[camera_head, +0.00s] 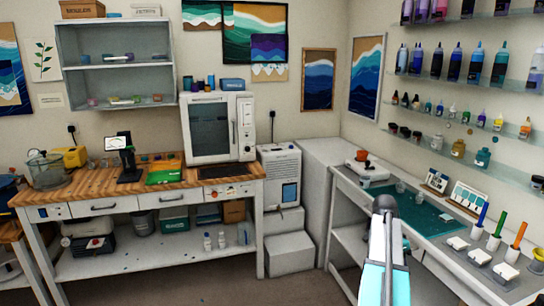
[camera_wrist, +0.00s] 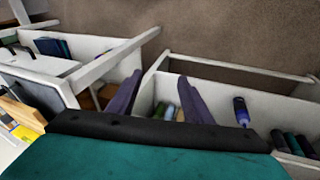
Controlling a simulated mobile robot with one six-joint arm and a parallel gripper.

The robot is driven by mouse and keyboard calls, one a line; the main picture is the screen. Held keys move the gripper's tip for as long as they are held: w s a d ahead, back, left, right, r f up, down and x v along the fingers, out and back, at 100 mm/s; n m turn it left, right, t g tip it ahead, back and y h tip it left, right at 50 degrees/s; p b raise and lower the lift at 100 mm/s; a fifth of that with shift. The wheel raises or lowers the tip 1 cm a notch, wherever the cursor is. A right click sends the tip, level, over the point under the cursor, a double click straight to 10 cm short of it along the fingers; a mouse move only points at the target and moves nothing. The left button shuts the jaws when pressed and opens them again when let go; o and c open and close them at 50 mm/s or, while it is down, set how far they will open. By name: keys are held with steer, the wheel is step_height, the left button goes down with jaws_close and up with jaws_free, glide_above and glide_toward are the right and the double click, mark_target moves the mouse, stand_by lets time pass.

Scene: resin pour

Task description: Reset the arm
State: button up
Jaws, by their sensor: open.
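My gripper (camera_wrist: 159,78) shows in the wrist view as two dark purple-grey fingers, spread apart with nothing between them. Behind and around them are white shelf frames with items on them. In the head view, my arm, white and teal with a grey rounded end, rises at the lower right in front of the right-hand workbench (camera_head: 432,212). The gripper fingers cannot be made out there.
The workbench carries a dark green mat, white tubs and coloured tubes (camera_head: 516,235). A wooden-topped bench (camera_head: 95,190) with a white cabinet oven (camera_head: 218,127) stands at the left. Bottle shelves (camera_head: 450,82) line the right wall. A blue bottle (camera_wrist: 241,112) shows in the wrist view. Brown floor (camera_head: 315,285) is clear between the benches.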

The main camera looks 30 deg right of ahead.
steer(key=w+a+f+n+g, duration=0.1)
steer(key=w+a+f+n, duration=0.25)
steer(key=a+f, duration=1.05)
steer(key=w+a+f+n+g, duration=0.1)
steer(key=w+a+f+n, duration=0.3)
steer(key=a+f, duration=1.05)
steer(key=s+a+f+n, duration=0.7)
steer(key=s+a, duration=0.3)
steer(key=a, duration=0.2)
steer(key=s+a+f+n+y, duration=0.1)
steer(key=s+a+f+n, duration=0.6)
steer(key=a, duration=0.6)
steer(key=shift+s, duration=1.35)
steer(key=shift+f, duration=0.1)
steer(key=c, duration=0.4)
steer(key=shift+d, duration=0.1)
